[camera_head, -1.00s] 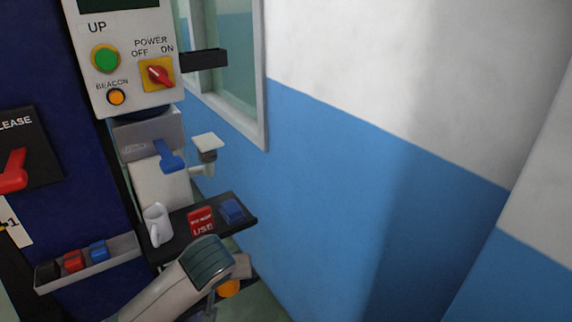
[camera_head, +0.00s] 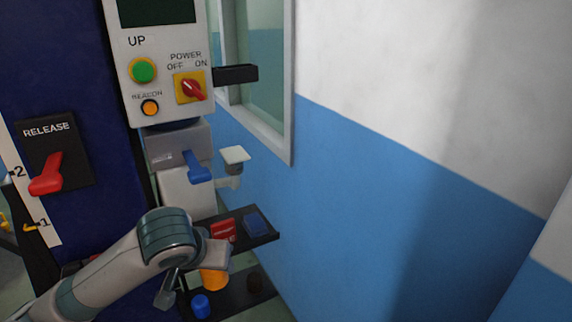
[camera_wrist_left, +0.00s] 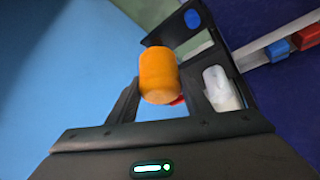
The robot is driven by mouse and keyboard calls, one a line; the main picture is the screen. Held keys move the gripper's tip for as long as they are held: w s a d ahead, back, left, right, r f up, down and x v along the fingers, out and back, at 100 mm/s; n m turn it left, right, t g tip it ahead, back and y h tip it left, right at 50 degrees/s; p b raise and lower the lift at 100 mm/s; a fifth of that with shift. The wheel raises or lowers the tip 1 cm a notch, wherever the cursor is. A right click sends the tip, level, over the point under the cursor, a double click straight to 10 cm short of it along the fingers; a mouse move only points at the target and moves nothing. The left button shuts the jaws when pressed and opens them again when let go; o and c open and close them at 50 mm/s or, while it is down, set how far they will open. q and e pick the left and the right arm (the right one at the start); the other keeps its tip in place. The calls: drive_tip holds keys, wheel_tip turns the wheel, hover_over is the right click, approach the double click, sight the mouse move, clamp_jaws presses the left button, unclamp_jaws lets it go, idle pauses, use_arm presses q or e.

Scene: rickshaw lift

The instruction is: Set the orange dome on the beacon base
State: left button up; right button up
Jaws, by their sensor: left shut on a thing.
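The orange dome (camera_wrist_left: 159,75) is between the fingers of my left gripper (camera_wrist_left: 160,85), which is shut on it. In the head view the orange dome (camera_head: 214,279) shows below my left wrist, partly covered by it, above or in front of the lower dark shelf. A pale square-topped bracket (camera_head: 235,155) beside the blue lever may be the beacon base; I cannot tell for sure. It stands up and to the right of my left gripper, apart from it, and nothing sits on it. My right gripper is in neither view.
The upper shelf (camera_head: 264,236) holds a red box (camera_head: 222,230) and a blue block (camera_head: 254,221). The lower shelf holds a blue round piece (camera_head: 201,305) and a dark one (camera_head: 255,282). A red release lever (camera_head: 47,177) is left.

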use_arm(q)
drive_tip(key=s+f, duration=0.3)
drive_tip(key=f, duration=0.9)
drive_tip(key=shift+s, duration=0.15)
